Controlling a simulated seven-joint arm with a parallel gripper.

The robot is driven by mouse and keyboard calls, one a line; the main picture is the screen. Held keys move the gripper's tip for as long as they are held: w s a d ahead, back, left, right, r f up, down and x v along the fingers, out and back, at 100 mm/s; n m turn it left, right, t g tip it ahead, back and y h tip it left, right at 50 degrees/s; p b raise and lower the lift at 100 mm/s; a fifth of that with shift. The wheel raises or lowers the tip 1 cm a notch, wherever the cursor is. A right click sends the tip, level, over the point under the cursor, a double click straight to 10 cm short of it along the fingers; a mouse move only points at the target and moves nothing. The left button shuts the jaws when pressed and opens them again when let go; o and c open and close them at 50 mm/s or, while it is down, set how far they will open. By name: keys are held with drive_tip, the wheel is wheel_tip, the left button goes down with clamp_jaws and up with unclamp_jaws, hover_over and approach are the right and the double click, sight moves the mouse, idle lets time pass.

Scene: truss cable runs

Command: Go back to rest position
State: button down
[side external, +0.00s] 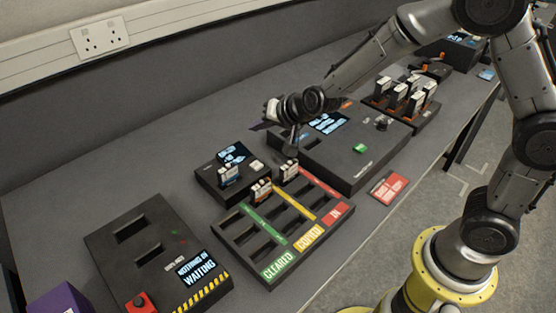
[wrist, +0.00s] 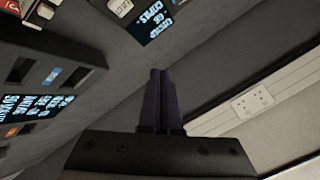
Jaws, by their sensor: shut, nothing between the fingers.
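My gripper (wrist: 156,75) shows in the wrist view with its two dark fingers together and nothing between them. In the side external view my gripper (side external: 258,126) is above the bench, near the back edge of the large dark box (side external: 335,165). It points left, toward the wall, and appears apart from everything on the bench.
A sorting tray (side external: 283,236) with green, yellow and red strips holds a few cartridges. A box with a waiting screen (side external: 152,255) stands at left. A small screen box (side external: 230,178) and a rack of cartridges (side external: 405,105) stand further back. The bench's back left is bare.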

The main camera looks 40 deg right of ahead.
wheel_tip(320, 180, up, 11)
drive_tip(key=s+d+t, duration=0.2)
drive_tip(key=d, duration=0.1)
drive_tip(key=s+d+r+n, duration=0.25)
drive_tip(key=s+r, duration=0.45)
drive_tip(key=s, duration=0.4)
drive_tip(key=s+d+f+n+g, duration=0.1)
drive_tip(key=s+f+n+g, duration=0.1)
drive_tip(key=s, duration=0.8)
drive_tip(key=s+d+f+n+g, duration=0.1)
drive_tip(key=s+f+n+g, duration=0.2)
drive_tip(key=s, duration=0.8)
wheel_tip(320, 180, down, 2)
drive_tip(key=shift+d+f+n+g+h, duration=0.2)
drive_tip(key=shift+d+n+g+h, duration=0.15)
drive_tip(key=shift+g, duration=0.35)
